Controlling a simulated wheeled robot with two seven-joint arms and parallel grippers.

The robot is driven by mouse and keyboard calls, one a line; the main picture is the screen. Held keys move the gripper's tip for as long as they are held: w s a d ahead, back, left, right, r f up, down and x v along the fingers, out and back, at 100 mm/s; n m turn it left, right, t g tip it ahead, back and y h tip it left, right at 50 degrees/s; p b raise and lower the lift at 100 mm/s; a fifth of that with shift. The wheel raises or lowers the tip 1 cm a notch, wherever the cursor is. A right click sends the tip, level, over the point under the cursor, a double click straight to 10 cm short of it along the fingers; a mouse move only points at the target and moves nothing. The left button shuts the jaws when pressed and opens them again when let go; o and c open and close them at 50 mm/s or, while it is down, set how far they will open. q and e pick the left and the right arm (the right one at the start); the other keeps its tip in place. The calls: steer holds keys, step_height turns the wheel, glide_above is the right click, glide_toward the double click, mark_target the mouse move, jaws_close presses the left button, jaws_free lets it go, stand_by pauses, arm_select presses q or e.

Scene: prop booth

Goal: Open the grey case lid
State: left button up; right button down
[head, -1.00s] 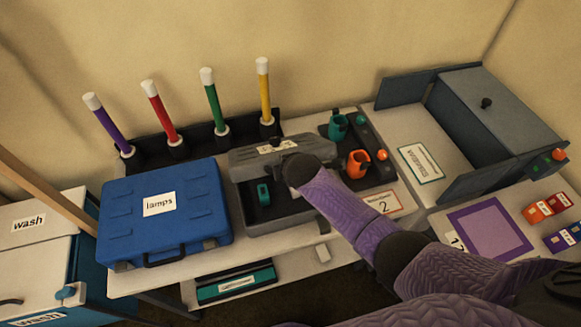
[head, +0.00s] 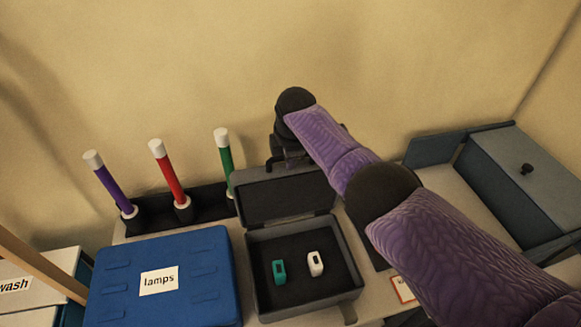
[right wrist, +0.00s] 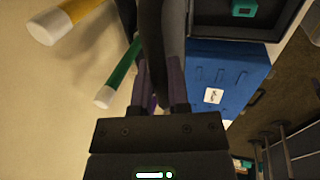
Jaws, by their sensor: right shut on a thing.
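The grey case (head: 312,307) stands open in the middle of the head view. Its lid (head: 287,197) is raised at the back, roughly upright, showing its dark inside. A teal item (head: 279,271) and a white item (head: 315,263) stand inside on the dark floor. My right gripper (head: 288,164) is at the lid's top edge, with its fingertips partly hidden. In the right wrist view the fingers (right wrist: 161,88) are closed on the dark lid (right wrist: 172,35). My left gripper is in neither view.
The blue lamps case (head: 205,278) sits close on the left. Purple (head: 110,184), red (head: 168,172) and green (head: 223,153) tubes stand upright behind. A dark grey box with a knob (head: 515,185) is at the right.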

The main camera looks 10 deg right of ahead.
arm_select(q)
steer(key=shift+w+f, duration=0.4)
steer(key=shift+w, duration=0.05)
arm_select(e)
steer(key=shift+w, duration=0.7)
steer(key=c, duration=0.6)
jaws_free()
steer(key=shift+c, duration=0.2)
steer(key=shift+r, duration=0.1)
steer(key=shift+r, duration=0.35)
steer(key=p+v, duration=0.3)
steer(key=v, duration=0.1)
steer(key=shift+s+r, duration=0.1)
steer(key=shift+r, duration=0.2)
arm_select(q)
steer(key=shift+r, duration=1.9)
arm_select(e)
steer(key=shift+v, duration=2.25)
